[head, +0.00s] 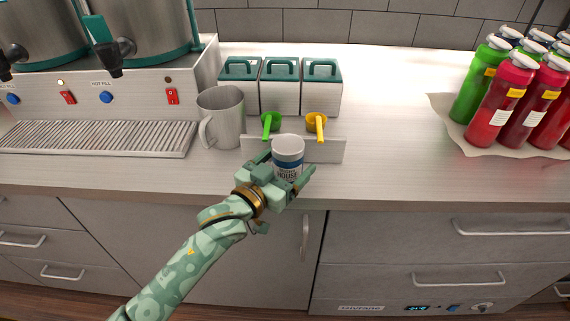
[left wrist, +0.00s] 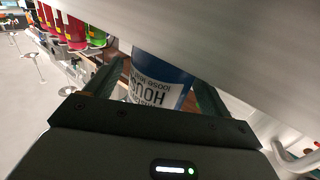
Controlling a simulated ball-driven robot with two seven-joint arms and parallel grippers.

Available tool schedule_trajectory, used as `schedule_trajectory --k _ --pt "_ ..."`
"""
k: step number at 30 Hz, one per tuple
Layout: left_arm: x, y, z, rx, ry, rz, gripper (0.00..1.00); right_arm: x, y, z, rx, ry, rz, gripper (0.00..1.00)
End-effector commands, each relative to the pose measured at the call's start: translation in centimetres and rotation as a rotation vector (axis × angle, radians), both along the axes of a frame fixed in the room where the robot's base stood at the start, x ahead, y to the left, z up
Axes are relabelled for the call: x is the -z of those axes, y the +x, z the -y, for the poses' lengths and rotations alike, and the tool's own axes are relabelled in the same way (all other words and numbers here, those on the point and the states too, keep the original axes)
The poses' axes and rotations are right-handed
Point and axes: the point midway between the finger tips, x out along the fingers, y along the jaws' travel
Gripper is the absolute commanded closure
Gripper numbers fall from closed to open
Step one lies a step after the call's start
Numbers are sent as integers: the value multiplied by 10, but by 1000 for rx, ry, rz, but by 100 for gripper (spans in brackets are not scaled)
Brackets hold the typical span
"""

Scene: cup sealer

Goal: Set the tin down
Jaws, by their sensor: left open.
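The tin (head: 288,146) has a white top, a blue band and a pale label with dark lettering. It is upright near the front edge of the counter (head: 400,186). My left gripper (head: 285,168) is open, with one finger on each side of the tin. In the left wrist view the tin (left wrist: 158,82) stands between the two spread fingers, its lettering facing the palm. Its lower part is hidden by my gripper in the head view, so I cannot tell whether its base touches the counter. My right gripper is not in view.
Behind the tin is a low holder (head: 331,150) with a green scoop (head: 270,124) and a yellow scoop (head: 317,124). A grey mug (head: 222,118) and lidded canisters (head: 280,88) stand behind. Several bottles (head: 502,90) are at right. The counter between is clear.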

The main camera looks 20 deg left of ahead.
Motion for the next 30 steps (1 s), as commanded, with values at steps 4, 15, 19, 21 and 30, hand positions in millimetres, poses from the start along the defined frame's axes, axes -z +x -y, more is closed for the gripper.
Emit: schedule_trajectory --k 4,15,19,21,30 --pt "-2 -8 -3 0 0 0 18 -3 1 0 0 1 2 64" --pt "-3 -86 -27 -1 1 -2 18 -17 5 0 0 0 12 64" --pt "-2 -105 -33 -1 -2 -2 18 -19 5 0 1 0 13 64" --pt "-2 -110 -35 -1 -1 0 18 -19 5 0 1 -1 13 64" --pt "-2 -114 -36 -1 0 1 18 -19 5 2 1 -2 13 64"
